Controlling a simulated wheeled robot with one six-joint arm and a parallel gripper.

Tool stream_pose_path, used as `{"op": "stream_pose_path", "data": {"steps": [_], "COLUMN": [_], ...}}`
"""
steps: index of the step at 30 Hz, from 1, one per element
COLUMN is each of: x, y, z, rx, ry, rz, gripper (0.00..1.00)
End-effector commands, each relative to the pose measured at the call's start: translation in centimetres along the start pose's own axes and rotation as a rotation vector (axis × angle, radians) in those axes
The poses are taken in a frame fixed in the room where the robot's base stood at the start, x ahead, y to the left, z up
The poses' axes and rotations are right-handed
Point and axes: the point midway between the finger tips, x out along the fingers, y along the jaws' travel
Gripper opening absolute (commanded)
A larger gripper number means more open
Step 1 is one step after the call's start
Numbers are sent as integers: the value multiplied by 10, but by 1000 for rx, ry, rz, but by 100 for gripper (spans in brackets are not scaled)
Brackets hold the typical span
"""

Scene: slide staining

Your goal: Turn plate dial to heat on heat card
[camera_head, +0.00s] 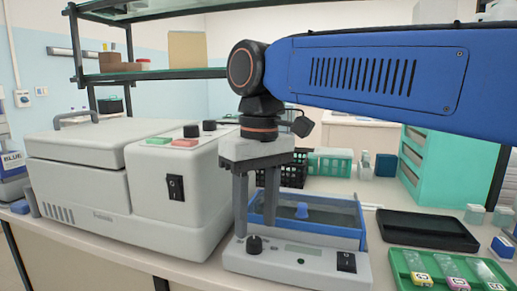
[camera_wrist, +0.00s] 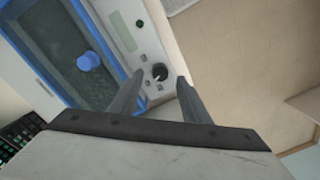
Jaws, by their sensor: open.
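My gripper (camera_head: 255,231) points down over the dial, open and empty. In the wrist view its fingertips (camera_wrist: 160,77) appear on either side of the dial. I cannot tell whether they touch it. No heat card can be made out.
A large white machine (camera_head: 85,180) stands close on the left. A black switch (camera_head: 346,262) is at the plate device's right front. A black tray (camera_head: 428,231) and a green slide tray (camera_head: 405,262) lie to the right. A black basket (camera_head: 293,170) stands behind.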

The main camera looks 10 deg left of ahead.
Motion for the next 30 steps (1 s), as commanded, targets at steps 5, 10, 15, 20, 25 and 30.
{"op": "stream_pose_path", "data": {"steps": [5,10,15,20,25,30], "x": [-37,-71,-103,-124,-134,-136], "y": [0,0,0,0,0,0], "z": [-1,-1,-2,-1,0,0], "rx": [0,0,0,0,0,0], "ry": [2,3,3,2,0,0], "rz": [0,0,0,0,0,0], "gripper": [43,43,43,43,43,43]}}
